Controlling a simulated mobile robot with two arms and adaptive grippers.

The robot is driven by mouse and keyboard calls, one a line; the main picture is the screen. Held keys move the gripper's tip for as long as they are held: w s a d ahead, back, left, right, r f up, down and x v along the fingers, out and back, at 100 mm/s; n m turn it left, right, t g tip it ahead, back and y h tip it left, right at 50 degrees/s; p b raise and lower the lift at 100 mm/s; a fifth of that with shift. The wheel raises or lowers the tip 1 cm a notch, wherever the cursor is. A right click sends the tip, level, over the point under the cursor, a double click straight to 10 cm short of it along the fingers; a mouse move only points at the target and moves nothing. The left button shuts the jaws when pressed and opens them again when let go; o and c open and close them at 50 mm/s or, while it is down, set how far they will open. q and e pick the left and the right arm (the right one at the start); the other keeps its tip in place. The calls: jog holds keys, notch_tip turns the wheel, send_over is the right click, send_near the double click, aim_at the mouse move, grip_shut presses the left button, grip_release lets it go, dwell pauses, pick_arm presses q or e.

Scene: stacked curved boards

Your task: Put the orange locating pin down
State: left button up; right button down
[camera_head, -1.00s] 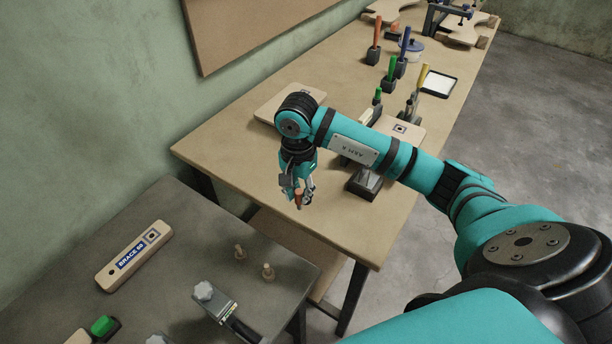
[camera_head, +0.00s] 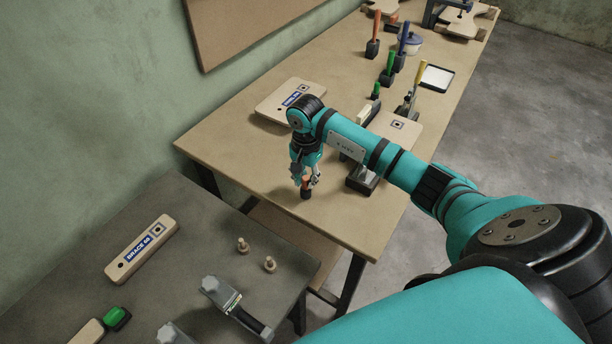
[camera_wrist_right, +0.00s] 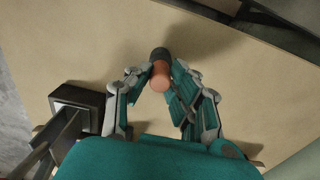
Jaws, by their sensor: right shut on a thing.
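The orange locating pin (camera_head: 306,183) is upright between the fingers of my right gripper (camera_head: 305,178), over the near left part of the wooden table (camera_head: 235,150). A dark part shows at the pin's lower end, close to the tabletop; I cannot tell whether it touches. In the right wrist view the pin (camera_wrist_right: 160,77) sits between the fingertips of the right gripper (camera_wrist_right: 158,82), with its dark end pointing away from the camera. The right gripper is shut on the pin. My left gripper is not in view.
A dark clamp base (camera_head: 362,181) stands just right of the gripper. A pale board (camera_head: 285,97) lies behind it. Several coloured-handled tools stand farther back. A lower grey bench (camera_head: 190,270) holds a labelled brace (camera_head: 142,250), pegs and clamps. Bare tabletop lies around the pin.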

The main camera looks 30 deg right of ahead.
aim_at(305, 178)
jog(key=shift+f+b, duration=0.55)
jog(key=c, duration=1.2)
grip_release()
jog(key=shift+r, duration=0.1)
jog(key=shift+r, duration=0.1)
jog(key=shift+r+p, duration=0.3)
jog(key=shift+p, duration=0.25)
jog(key=shift+w+r, duration=0.1)
jog(key=shift+r, duration=0.25)
notch_tip(305, 178, up, 12)
jog(key=b, duration=0.4)
jog(key=shift+f, duration=0.25)
jog(key=shift+a, duration=0.1)
